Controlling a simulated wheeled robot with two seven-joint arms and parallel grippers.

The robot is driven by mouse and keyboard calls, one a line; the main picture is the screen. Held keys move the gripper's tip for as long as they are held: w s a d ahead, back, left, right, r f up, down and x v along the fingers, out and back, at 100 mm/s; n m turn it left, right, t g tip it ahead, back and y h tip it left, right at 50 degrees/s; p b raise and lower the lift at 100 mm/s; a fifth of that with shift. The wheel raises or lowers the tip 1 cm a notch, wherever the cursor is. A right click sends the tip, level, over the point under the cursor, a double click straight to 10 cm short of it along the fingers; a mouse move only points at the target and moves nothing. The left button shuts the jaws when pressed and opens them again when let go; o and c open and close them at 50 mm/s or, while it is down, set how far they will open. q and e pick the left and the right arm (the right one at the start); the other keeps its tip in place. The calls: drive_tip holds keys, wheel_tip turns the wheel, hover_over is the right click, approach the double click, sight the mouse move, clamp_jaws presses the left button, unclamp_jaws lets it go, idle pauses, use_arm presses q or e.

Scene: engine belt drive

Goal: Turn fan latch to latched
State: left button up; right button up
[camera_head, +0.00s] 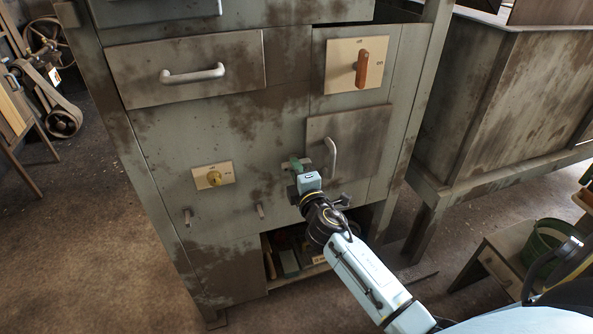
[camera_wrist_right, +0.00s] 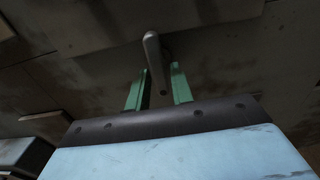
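A short grey rod-like lever (camera_wrist_right: 153,58) shows in the right wrist view, standing out from the panel between my right gripper's fingers. It may be the fan latch, but no label shows and I cannot tell its setting. My right gripper (camera_head: 296,163) is at the cabinet front, just left of the small door's handle, and hides the spot behind it in the head view. In the right wrist view its green fingers (camera_wrist_right: 158,72) are apart, one on each side of the lever, with narrow gaps seeming to show. My left gripper is not in view.
The small door (camera_head: 367,132) has a pale upright handle (camera_head: 331,156). Pegs (camera_head: 187,217) stick out below. An open shelf (camera_head: 290,262) lies underneath. A bench (camera_head: 510,100) stands right.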

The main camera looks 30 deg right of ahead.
drive_tip(key=shift+o, duration=1.2)
drive_tip(key=shift+s, duration=0.1)
